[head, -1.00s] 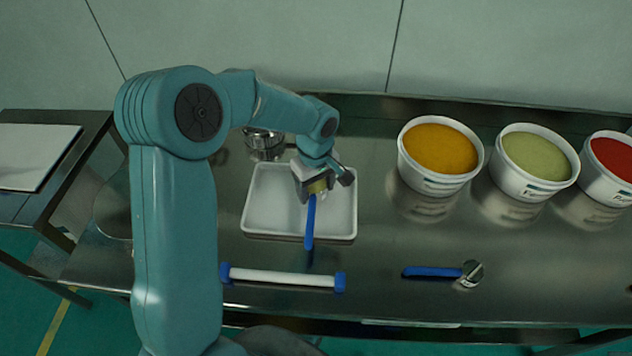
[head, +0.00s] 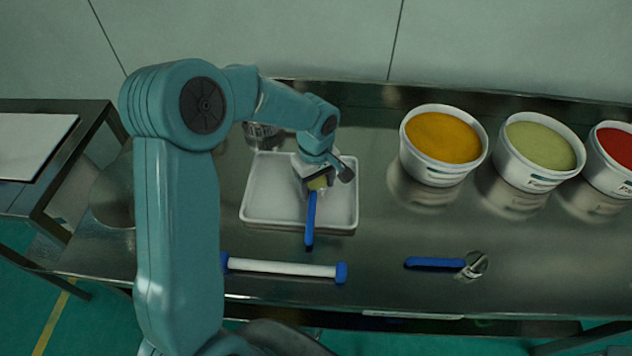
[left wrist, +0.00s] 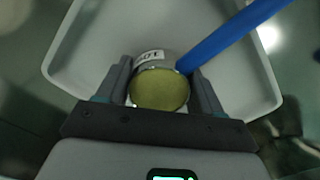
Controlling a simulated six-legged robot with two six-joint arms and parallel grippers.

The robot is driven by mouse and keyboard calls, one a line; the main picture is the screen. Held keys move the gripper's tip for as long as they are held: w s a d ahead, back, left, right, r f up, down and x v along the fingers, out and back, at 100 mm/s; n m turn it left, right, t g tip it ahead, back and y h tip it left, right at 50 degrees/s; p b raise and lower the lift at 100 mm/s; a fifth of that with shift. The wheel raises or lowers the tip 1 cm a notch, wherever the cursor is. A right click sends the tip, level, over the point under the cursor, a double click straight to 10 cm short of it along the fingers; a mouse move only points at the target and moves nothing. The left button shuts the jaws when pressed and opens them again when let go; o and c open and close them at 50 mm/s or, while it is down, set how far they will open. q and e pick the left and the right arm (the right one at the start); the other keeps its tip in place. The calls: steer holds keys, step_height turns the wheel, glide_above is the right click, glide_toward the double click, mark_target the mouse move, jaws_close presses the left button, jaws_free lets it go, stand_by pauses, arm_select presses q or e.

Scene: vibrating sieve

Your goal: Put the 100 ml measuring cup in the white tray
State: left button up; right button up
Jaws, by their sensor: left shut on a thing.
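My left gripper (head: 317,178) is over the white tray (head: 268,222) and is shut on a measuring cup (left wrist: 160,88) with a long blue handle (head: 310,218). In the left wrist view the cup sits between both fingers, with a yellow-green round face and a small label that I cannot read clearly. Its handle extends past the tray's near rim in the head view. The tray also shows below the cup in the left wrist view (left wrist: 85,62). Whether the cup touches the tray floor I cannot tell. My right gripper is not in view.
Another blue-handled metal cup (head: 475,265) lies on the steel table, right of the tray. A white rod with blue ends (head: 283,268) lies in front. Tubs of orange (head: 442,138), green (head: 540,146) and red (head: 617,149) contents stand right. A metal vessel (head: 262,137) is behind the tray.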

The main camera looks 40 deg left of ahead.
arm_select(q)
steer(key=shift+f, duration=0.2)
steer(key=o, duration=1.2)
steer(key=shift+r, duration=0.1)
step_height(320, 180, up, 16)
steer(key=shift+r, duration=0.1)
